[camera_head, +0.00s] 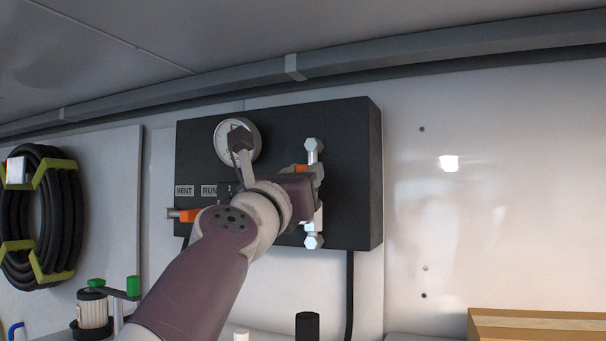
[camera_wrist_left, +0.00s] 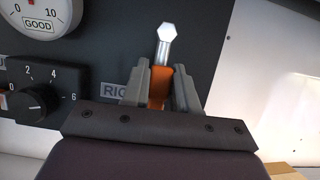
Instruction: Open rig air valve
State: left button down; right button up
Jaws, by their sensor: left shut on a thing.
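The rig air valve is a silver fitting with hex ends (camera_head: 313,147) on the right part of the black panel (camera_head: 350,140). Its orange handle (camera_wrist_left: 157,88) shows in the left wrist view between my fingers, below a silver hex end (camera_wrist_left: 166,33). A label starting "RI" is partly hidden beside it. My left gripper (camera_head: 313,172) is shut on the orange handle, one finger on each side. My wrist hides much of the valve's middle in the head view. My right gripper is not in view.
A round gauge (camera_head: 226,130) and a second orange-handled valve (camera_head: 188,215) under VENT and RUN labels are on the panel. A black knob (camera_wrist_left: 35,101) sits left of my gripper. A black hose coil (camera_head: 68,215) hangs left; a cardboard box (camera_head: 540,325) is lower right.

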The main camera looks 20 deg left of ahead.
pick_arm(q)
jog(key=shift+s+r, duration=0.15)
jog(key=shift+r, duration=0.1)
jog(key=c, duration=1)
grip_release()
jog(key=shift+o, duration=0.2)
jog(key=shift+w+f, duration=0.25)
jog(key=shift+w, duration=0.2)
jog(key=b+v, duration=0.6)
jog(key=v, duration=0.6)
jog(key=shift+s+b, duration=0.3)
jog(key=shift+s, duration=0.05)
